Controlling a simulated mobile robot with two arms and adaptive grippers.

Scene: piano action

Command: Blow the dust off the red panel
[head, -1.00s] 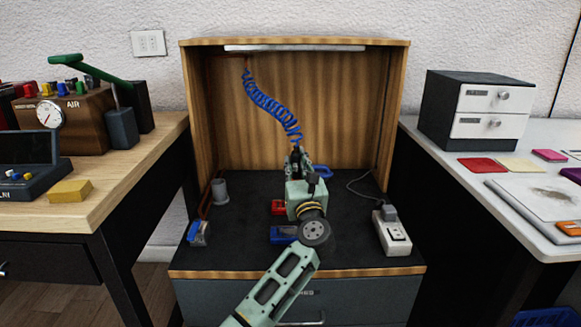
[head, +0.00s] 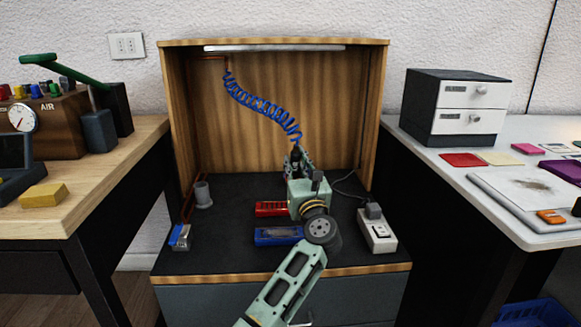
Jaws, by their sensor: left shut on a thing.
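The red panel (head: 270,209) lies on the dark floor of the open wooden booth, its right end hidden behind my left arm. It is too small to tell how dusty it is. My left gripper (head: 297,157) is beyond the panel and to its right, shut on the dark tool at the end of the blue coiled hose (head: 262,103). The gripper and wrist hide most of that tool, so I cannot tell where it points. My right gripper is not in view.
A blue panel (head: 278,236) lies in front of the red one. A grey cup (head: 202,195) and a blue-and-grey item (head: 180,237) stand left; a white device (head: 377,230) stands right. The booth's side walls (head: 375,120) flank the space.

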